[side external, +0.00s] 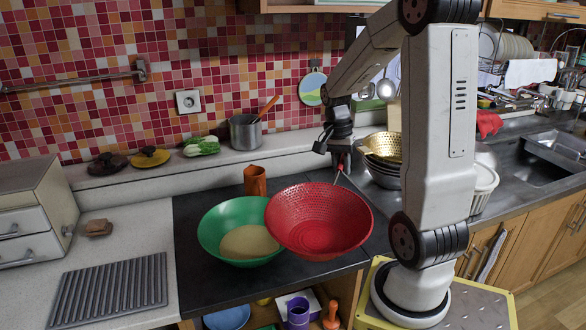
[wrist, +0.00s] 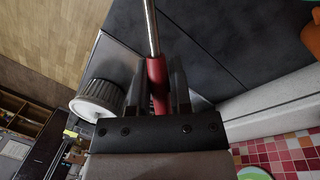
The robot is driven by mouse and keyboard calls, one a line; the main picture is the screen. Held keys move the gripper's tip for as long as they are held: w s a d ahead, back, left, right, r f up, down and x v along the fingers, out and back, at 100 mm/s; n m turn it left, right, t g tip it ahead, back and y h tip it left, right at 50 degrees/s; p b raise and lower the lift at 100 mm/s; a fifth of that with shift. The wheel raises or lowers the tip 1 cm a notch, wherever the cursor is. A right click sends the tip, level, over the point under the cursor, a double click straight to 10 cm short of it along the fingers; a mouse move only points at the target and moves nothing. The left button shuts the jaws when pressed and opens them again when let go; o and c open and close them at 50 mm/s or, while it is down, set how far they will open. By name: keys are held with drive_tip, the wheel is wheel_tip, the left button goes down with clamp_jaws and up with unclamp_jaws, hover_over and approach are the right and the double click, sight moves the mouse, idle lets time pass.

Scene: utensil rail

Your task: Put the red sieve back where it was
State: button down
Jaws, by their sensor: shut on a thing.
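The red sieve (side external: 320,222) is a wide perforated bowl, held up over the dark counter. In the side view it overlaps the right rim of the green bowl (side external: 210,232); whether they touch I cannot tell. My gripper (side external: 341,160) is behind and above the sieve, shut on its handle. In the wrist view the red grip of the handle (wrist: 157,80) sits between the fingers of my gripper (wrist: 159,88), and a metal rod runs up from it out of the picture. The sieve's bowl is out of the wrist view. A rail (side external: 75,83) is fixed on the tiled wall at left.
Beige stuff (side external: 248,242) lies in the green bowl. An orange cup (side external: 255,181) stands behind it, and a steel pot (side external: 244,134) stands on the ledge. A gold colander (side external: 384,146) and a white ribbed tub (side external: 485,188) are at right. The wall below the rail looks clear.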

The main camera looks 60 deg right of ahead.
drive_tip(key=w+d+f+n+h, duration=0.1)
drive_tip(key=w+d+n, duration=0.2)
drive_tip(key=d+n, duration=0.4)
drive_tip(key=shift+d+f+n, duration=0.25)
drive_tip(key=shift+d+n, duration=0.15)
drive_tip(key=shift+n, duration=0.4)
drive_tip(key=shift+w, duration=0.1)
drive_tip(key=w+d+f, duration=0.9)
drive_tip(key=shift+w+f, duration=0.15)
drive_tip(key=shift+w, duration=0.2)
drive_tip(key=shift+d, duration=0.15)
